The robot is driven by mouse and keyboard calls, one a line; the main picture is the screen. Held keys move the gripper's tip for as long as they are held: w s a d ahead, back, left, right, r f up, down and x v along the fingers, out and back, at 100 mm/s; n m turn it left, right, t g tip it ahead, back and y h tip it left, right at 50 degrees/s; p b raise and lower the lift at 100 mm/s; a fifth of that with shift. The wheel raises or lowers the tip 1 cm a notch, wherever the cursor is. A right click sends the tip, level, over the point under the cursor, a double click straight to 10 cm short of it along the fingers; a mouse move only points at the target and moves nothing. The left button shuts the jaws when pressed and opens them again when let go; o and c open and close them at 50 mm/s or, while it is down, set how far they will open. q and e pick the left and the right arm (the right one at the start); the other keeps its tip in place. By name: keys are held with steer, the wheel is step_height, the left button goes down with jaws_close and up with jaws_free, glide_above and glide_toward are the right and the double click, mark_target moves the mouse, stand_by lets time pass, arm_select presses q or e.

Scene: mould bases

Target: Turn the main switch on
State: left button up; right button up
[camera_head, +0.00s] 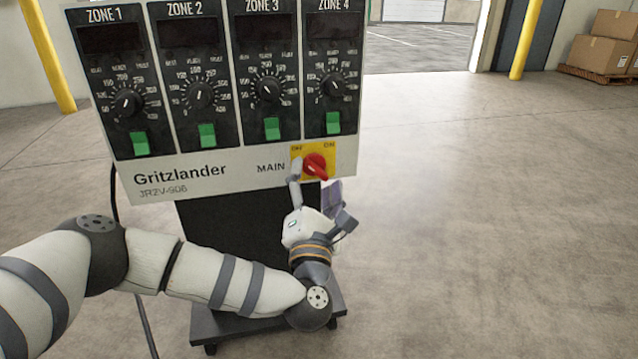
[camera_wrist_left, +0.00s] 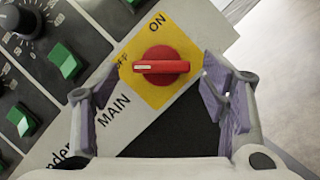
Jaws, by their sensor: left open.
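The main switch (camera_head: 315,165) is a red rotary knob on a yellow plate, at the lower right of the control box front. In the left wrist view the knob (camera_wrist_left: 161,66) has a white mark on its left end, pointing at the OFF label; ON is printed above and to the right. My left gripper (camera_head: 315,182) is open just below and in front of the switch. In the left wrist view its two fingers (camera_wrist_left: 160,88) stand apart, one on each side of the knob, and nothing is between the pads. My right gripper is not in view.
The control box (camera_head: 225,170) has several zone panels with dials and green switches (camera_head: 272,129) above the main switch. It stands on a dark wheeled base (camera_head: 260,328). Open floor (camera_head: 480,220) lies to the right, with cardboard boxes (camera_head: 600,54) far back.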

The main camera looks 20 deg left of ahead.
arm_select(q)
steer(key=shift+w+a+r, duration=0.2)
steer(key=shift+w, duration=0.45)
steer(key=c, duration=1.1)
steer(key=shift+c, duration=0.2)
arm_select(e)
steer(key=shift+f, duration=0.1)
